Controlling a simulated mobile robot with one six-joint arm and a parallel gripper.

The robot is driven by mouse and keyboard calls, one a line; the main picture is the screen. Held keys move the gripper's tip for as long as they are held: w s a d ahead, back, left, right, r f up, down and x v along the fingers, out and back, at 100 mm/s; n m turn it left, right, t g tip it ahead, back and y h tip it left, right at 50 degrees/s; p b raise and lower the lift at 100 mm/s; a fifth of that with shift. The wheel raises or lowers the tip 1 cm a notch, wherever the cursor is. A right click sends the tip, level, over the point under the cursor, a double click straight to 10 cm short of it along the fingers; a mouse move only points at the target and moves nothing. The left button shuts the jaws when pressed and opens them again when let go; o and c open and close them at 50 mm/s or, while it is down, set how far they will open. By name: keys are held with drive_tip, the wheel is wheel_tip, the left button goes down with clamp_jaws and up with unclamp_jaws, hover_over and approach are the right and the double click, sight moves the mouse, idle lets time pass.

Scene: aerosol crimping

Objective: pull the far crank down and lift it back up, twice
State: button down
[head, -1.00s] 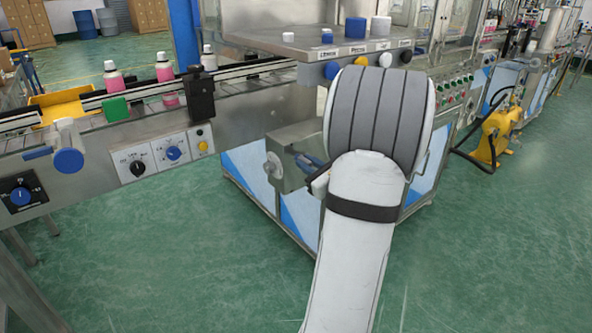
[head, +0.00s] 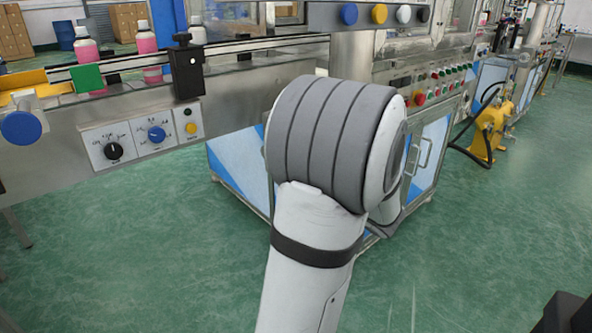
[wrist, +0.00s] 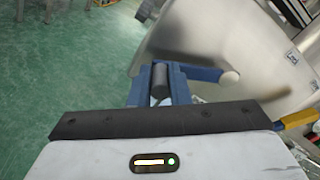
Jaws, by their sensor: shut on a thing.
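The crank's dark cylindrical handle (wrist: 160,84) shows in the wrist view. My gripper (wrist: 158,72) has its blue fingers closed on either side of this handle. A bar runs right from the handle to a rounded pale end (wrist: 230,77), in front of a metal machine body. In the head view my grey and white arm covers the crank and my gripper, so the crank's angle cannot be told there.
A conveyor with pink bottles (head: 146,40) and a control panel (head: 128,143) is at left. A metal cabinet (head: 240,165) with blue panels stands behind my arm. A yellow machine (head: 490,130) is at right.

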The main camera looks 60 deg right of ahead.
drive_tip(key=shift+s+d+f+b, duration=0.2)
drive_tip(key=shift+d+f+b, duration=0.1)
drive_tip(key=shift+d+f, duration=0.3)
drive_tip(key=shift+s+d+f+b, duration=0.15)
drive_tip(key=shift+d+f+b, duration=0.15)
drive_tip(key=shift+f, duration=0.5)
drive_tip(key=shift+d+f, duration=0.1)
drive_tip(key=c, duration=1.6)
unclamp_jaws()
drive_tip(key=shift+d, duration=0.1)
drive_tip(key=shift+o, duration=1.3)
drive_tip(key=p+v, duration=0.2)
drive_tip(key=v, duration=0.6)
